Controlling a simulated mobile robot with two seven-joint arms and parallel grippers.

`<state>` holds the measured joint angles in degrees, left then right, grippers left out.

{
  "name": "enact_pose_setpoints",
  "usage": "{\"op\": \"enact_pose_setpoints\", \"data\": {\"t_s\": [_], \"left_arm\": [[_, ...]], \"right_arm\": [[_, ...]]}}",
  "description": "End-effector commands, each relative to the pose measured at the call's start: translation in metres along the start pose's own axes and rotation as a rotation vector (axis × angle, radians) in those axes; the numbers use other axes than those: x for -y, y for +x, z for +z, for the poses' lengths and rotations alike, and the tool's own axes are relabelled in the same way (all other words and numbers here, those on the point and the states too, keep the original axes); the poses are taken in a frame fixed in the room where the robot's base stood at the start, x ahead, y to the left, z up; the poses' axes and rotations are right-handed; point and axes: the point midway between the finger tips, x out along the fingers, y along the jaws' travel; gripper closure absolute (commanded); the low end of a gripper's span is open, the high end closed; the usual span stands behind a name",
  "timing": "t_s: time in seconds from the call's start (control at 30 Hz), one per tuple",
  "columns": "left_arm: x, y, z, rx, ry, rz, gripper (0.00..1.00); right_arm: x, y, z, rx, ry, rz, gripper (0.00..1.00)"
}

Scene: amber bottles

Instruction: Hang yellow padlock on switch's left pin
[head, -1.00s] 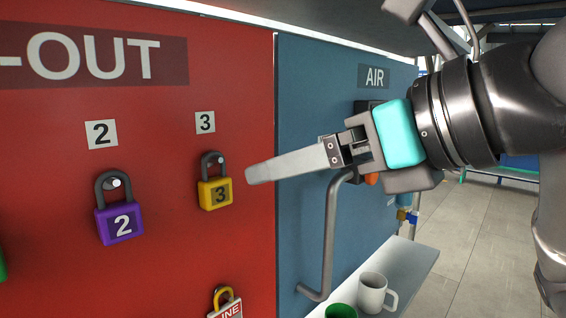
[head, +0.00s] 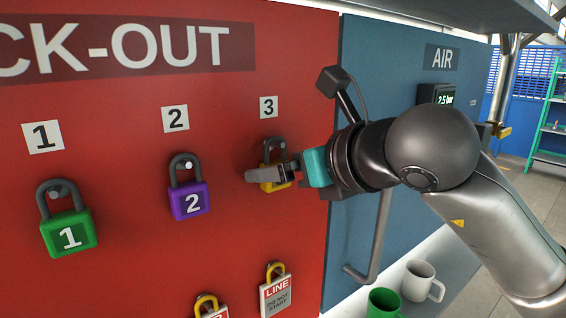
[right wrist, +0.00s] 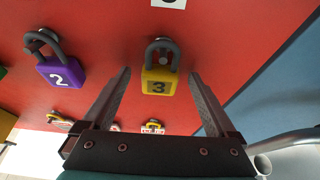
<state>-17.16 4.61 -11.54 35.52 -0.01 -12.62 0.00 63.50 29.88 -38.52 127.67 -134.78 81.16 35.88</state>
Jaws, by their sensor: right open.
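The yellow padlock (head: 268,186), marked 3, hangs by its dark shackle from a pin under the label 3 on the red lock-out board. My right gripper (head: 262,175) covers part of it in the head view. In the right wrist view the yellow padlock (right wrist: 158,82) stands between the tips of the open right gripper (right wrist: 160,85), with a gap on both sides. The head view does not show clearly how deep the fingers reach around it. The switch and its left pin are not in view. My left gripper is not in view.
A purple padlock 2 (head: 190,200) and a green padlock 1 (head: 68,233) hang to the left. Tags (head: 276,293) hang below. The blue AIR panel (head: 400,105) with a grey pipe handle (head: 380,235) is to the right. Green (head: 384,302) and white (head: 421,280) mugs stand below it.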

Motion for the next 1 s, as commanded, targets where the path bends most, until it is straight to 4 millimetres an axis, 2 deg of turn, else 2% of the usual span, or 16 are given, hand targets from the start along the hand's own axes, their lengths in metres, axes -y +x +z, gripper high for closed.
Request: {"op": "enact_pose_setpoints", "data": {"t_s": [0.33, 1.0], "left_arm": [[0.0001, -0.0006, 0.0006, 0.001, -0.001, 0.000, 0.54], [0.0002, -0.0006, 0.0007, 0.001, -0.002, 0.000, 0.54]], "right_arm": [[-0.0003, 0.0034, -0.0005, 0.000, -0.001, 0.001, 0.09], [-0.0001, 0.0029, -0.0003, 0.000, 0.000, 0.000, 0.84]]}}
